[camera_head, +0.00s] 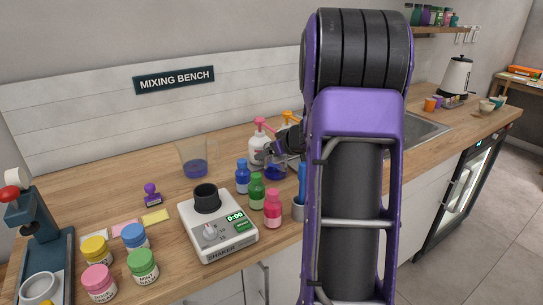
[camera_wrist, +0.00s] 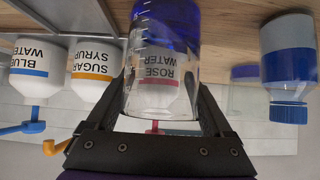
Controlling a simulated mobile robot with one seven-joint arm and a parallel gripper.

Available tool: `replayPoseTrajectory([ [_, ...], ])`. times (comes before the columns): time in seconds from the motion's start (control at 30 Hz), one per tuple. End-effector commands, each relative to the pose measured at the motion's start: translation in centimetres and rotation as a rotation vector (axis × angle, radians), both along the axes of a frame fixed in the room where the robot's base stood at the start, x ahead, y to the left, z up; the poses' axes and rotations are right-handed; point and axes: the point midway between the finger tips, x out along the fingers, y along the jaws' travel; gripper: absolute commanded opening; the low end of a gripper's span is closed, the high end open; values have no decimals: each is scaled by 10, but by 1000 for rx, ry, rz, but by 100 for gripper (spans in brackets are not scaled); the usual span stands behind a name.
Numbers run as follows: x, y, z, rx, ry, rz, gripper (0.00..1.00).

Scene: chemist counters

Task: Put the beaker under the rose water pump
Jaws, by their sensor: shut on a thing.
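My gripper (camera_wrist: 163,104) is shut on a clear beaker (camera_wrist: 165,35) with blue-purple liquid in it. In the head view the held beaker (camera_head: 275,171) is close in front of the white pump bottles, partly hidden by my gripper (camera_head: 277,152). The rose water bottle (camera_head: 257,150) is white with a pink pump. In the upside-down wrist view its label (camera_wrist: 160,78) shows through the beaker, directly behind it. I cannot tell whether the beaker touches the counter or stands under the spout.
Sugar syrup (camera_wrist: 94,62) and blue water (camera_wrist: 36,62) pump bottles stand beside the rose water. Another beaker with blue liquid (camera_head: 196,160) stands to the left. Blue (camera_head: 243,177), green (camera_head: 257,190) and pink (camera_head: 273,208) bottles stand in front, near a shaker (camera_head: 218,235).

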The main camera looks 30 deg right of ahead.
Motion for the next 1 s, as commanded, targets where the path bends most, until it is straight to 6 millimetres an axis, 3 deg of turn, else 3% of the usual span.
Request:
replayPoseTrajectory([
  [0.43,0,0,-4,1,-1,1,10],
  [0.47,0,0,-3,1,-1,1,91],
  [0.5,0,0,-3,1,0,1,98],
  [0.83,0,0,2,-2,-1,1,100],
  [1.0,-21,0,21,-1,-2,0,100],
])
